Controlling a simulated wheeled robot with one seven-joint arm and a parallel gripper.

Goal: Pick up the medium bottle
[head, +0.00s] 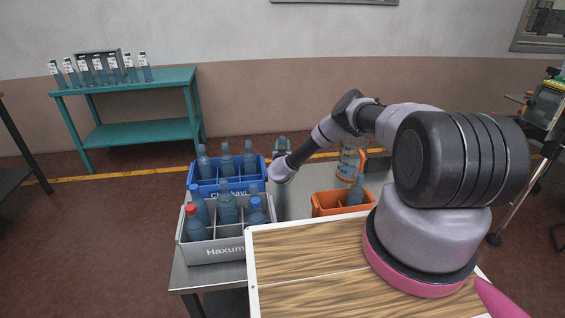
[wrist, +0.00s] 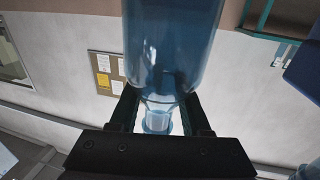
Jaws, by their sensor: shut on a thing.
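My gripper (wrist: 160,112) is shut on a translucent blue bottle (wrist: 172,45) in the wrist view. The narrow neck is between the two dark fingers, and the wider body extends past the top of the picture. Wall fills the background behind it. In the head view my arm reaches left, its wrist (head: 280,171) beside the crates; the held bottle cannot be made out clearly there. Other blue bottles stand in a grey crate (head: 213,251) and a blue crate (head: 232,186). One bottle (head: 356,190) is in an orange crate (head: 328,205).
The crates stand on a metal table (head: 292,200), with a wood-topped surface (head: 310,265) in front. A teal shelf (head: 140,131) at the back left carries several labelled bottles. An orange-and-clear object (head: 348,163) stands behind the orange crate. Floor is open at left.

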